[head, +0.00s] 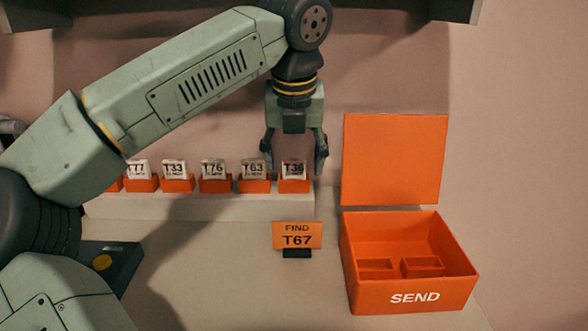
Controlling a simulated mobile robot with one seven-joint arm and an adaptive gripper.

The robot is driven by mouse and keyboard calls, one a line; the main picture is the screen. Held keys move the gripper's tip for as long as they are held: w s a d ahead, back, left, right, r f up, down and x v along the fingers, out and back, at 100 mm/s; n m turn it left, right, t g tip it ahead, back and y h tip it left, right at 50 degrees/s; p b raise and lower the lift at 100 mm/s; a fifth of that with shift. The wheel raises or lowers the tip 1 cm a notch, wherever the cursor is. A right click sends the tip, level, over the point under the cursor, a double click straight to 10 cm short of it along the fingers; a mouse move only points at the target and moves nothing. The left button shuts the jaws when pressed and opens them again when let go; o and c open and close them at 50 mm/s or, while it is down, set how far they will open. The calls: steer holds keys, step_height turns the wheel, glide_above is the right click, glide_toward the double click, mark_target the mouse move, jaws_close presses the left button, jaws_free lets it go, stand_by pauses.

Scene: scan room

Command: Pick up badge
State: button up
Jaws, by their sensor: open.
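A row of white badges stands upright in orange holders on a pale ledge (215,207). From left they read T77 (137,169), T33 (173,168), T76 (212,169), T63 (252,169) and T36 (293,169). An orange sign (297,236) in front reads "FIND T67". I see no badge marked T67; my arm may cover the row's left end, where part of another orange holder (117,185) shows. My gripper (294,163) is open and empty, pointing down above the T36 badge, its fingers at either side. I cannot tell whether it touches the badge.
An open orange box (411,298) marked SEND stands at the right, its lid (394,160) raised behind it. Small orange compartments (422,267) lie inside.

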mark_target(294, 161)
steer(key=shift+w+r+p, duration=0.25)
steer(key=shift+w+p, duration=0.1)
steer(key=shift+w, duration=0.55)
steer(key=x, duration=0.2)
steer(key=shift+w+f, duration=0.25)
steer(key=shift+w, duration=0.1)
steer(key=shift+w+f, duration=0.1)
steer(key=shift+f, duration=0.4)
steer(key=shift+c, duration=0.4)
steer(key=c, duration=1)
steer(key=shift+r, duration=0.15)
